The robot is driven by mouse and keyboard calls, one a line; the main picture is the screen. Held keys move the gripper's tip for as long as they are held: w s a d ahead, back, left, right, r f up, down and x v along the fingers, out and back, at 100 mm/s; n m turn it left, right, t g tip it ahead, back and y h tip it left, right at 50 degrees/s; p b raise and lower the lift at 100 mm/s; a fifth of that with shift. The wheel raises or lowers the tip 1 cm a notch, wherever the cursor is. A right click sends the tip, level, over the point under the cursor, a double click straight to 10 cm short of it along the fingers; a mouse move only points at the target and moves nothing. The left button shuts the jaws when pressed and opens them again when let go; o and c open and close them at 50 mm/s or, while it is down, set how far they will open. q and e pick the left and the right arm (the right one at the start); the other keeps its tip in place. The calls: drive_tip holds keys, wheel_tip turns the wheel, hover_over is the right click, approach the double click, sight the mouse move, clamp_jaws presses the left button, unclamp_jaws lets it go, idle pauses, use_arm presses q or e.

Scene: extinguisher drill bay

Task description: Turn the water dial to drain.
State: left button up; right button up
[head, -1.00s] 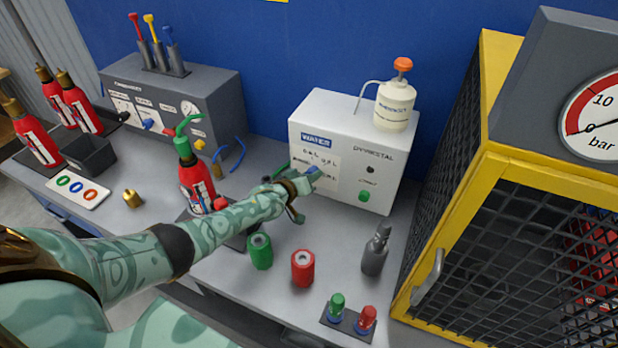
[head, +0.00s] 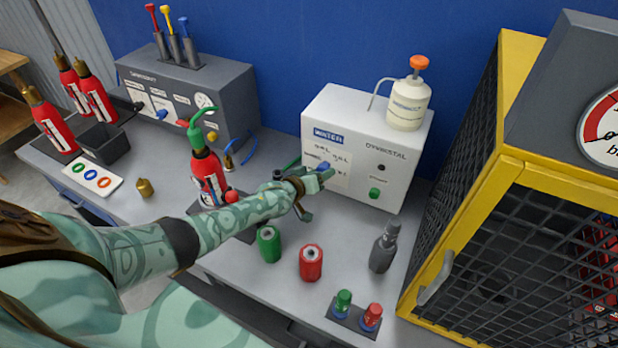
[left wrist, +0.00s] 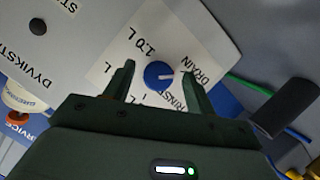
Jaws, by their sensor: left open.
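The water dial is a small blue knob (head: 323,167) on the front of the white WATER box (head: 345,113). In the left wrist view the dial (left wrist: 158,76) sits on a white label with 1.0 L, DRAIN and RINSE around it. Its white mark points right, toward the DRAIN side. My left gripper (left wrist: 158,69) is open, its two dark fingers on either side of the dial in that view; I cannot tell whether they touch it. In the head view the left gripper (head: 312,188) is at the dial. My right gripper is not in view.
A pump bottle (head: 408,103) stands on the box, and a green button (head: 374,194) is on its front. Green (head: 269,244) and red (head: 310,263) cylinders stand in front. A red extinguisher (head: 208,178) is left of the hand; a yellow mesh cage (head: 420,270) is at right.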

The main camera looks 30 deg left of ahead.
use_arm(q)
drive_tip(key=p+v, duration=0.4)
drive_tip(key=v, duration=0.7)
